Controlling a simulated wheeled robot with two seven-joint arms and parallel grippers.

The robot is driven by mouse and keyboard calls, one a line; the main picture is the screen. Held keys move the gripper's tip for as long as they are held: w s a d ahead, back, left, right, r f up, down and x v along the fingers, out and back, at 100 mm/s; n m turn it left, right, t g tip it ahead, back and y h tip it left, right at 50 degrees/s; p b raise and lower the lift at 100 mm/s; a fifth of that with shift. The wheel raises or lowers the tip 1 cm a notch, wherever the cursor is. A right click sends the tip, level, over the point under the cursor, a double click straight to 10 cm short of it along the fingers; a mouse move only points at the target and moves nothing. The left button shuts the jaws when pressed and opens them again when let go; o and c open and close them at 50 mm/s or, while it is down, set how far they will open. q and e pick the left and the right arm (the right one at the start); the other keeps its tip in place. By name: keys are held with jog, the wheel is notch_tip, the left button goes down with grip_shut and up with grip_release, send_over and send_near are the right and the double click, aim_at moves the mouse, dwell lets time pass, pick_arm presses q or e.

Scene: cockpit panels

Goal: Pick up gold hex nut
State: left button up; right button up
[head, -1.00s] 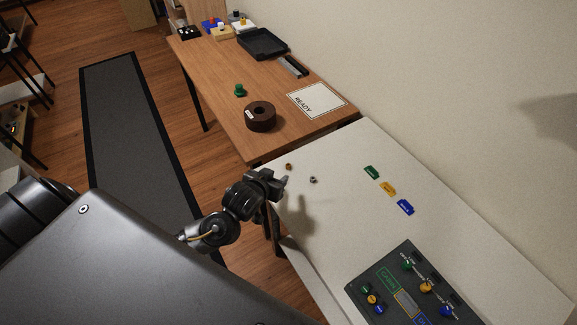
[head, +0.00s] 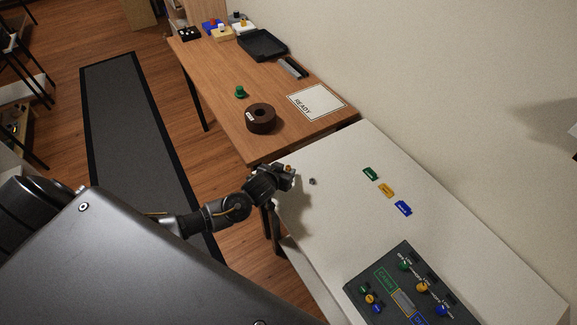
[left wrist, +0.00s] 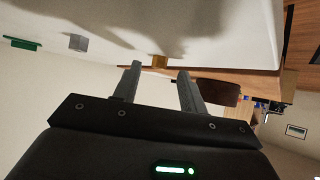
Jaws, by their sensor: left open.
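The gold hex nut (head: 289,168) sits on the white table (head: 340,240) near its far left corner, partly hidden by my gripper in the head view. In the left wrist view the nut (left wrist: 160,62) shows just beyond and between the two fingertips. My left gripper (head: 290,178) is open and empty, low over the table beside the nut. It also shows in the left wrist view (left wrist: 159,72) with its fingers apart. A grey nut (head: 312,181) lies a little to the right; it shows at the upper left of the left wrist view (left wrist: 78,43). My right gripper is not in view.
Green (head: 370,174), yellow (head: 386,190) and blue (head: 403,208) tags lie on the white table. A dark switch panel (head: 385,270) is nearer. The wooden table (head: 215,75) holds a brown roll (head: 261,118) and a READY sign (head: 316,101). The white table's middle is clear.

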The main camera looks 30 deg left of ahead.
pick_arm(q)
jog(key=shift+w+f, duration=0.45)
jog(key=shift+w, duration=0.15)
grip_shut()
jog(key=shift+r, duration=0.15)
